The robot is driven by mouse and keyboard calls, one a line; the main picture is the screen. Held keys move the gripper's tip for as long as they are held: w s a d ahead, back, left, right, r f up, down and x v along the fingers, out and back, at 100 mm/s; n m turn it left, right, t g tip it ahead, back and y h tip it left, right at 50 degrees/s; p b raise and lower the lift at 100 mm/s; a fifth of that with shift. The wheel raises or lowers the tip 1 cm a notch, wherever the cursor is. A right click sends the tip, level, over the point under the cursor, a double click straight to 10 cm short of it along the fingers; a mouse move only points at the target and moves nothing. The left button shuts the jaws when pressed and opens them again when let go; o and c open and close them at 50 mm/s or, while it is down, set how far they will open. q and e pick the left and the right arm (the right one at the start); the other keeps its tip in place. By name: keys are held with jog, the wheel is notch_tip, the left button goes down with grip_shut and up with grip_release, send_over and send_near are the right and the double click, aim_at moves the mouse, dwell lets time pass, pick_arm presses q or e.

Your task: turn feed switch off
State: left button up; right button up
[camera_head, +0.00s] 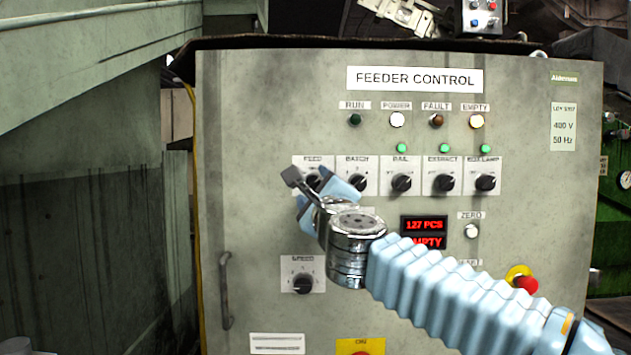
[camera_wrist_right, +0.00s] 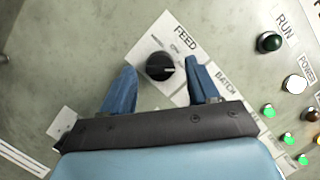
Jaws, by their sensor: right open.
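The feed switch is a black rotary knob (camera_wrist_right: 160,66) on a white plate marked FEED in the right wrist view. In the head view the feed switch (camera_head: 312,181) shows just behind my right gripper (camera_head: 322,190). My right gripper (camera_wrist_right: 163,88) is open, with one blue finger on each side of the knob. A gap shows between the knob and each finger; I cannot tell how deep the fingers reach. The green lamps above the switch row (camera_head: 401,148) are lit over several other switches; none shows above FEED. My left gripper is not in view.
The batch switch (camera_head: 357,183) sits close to the right of FEED, with more knobs beyond. A red display (camera_head: 424,225), a lower knob (camera_head: 303,283) and a red emergency button (camera_head: 526,285) are on the same panel. A vertical handle (camera_head: 226,290) is at left.

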jog(key=shift+w+a, duration=0.1)
jog(key=shift+w, duration=0.4)
jog(key=shift+c, duration=0.2)
jog(key=c, duration=1)
jog(key=shift+o, duration=0.2)
jog(key=shift+r+n+p, duration=0.25)
jog(key=shift+n+p, duration=0.15)
jog(key=shift+p, duration=0.3)
jog(key=n+g+p, duration=0.1)
jog(key=n+p, duration=0.3)
jog(key=p, duration=0.1)
jog(key=shift+r+y, duration=0.2)
jog(key=shift+y, duration=0.2)
jog(key=shift+f+n+g+p, duration=0.15)
jog(key=shift+n+g+p, duration=0.15)
jog(key=shift+n+p, duration=0.4)
jog(key=shift+f+n+g, duration=0.1)
jog(key=shift+n+g, duration=0.4)
jog(key=shift+n, duration=1.1)
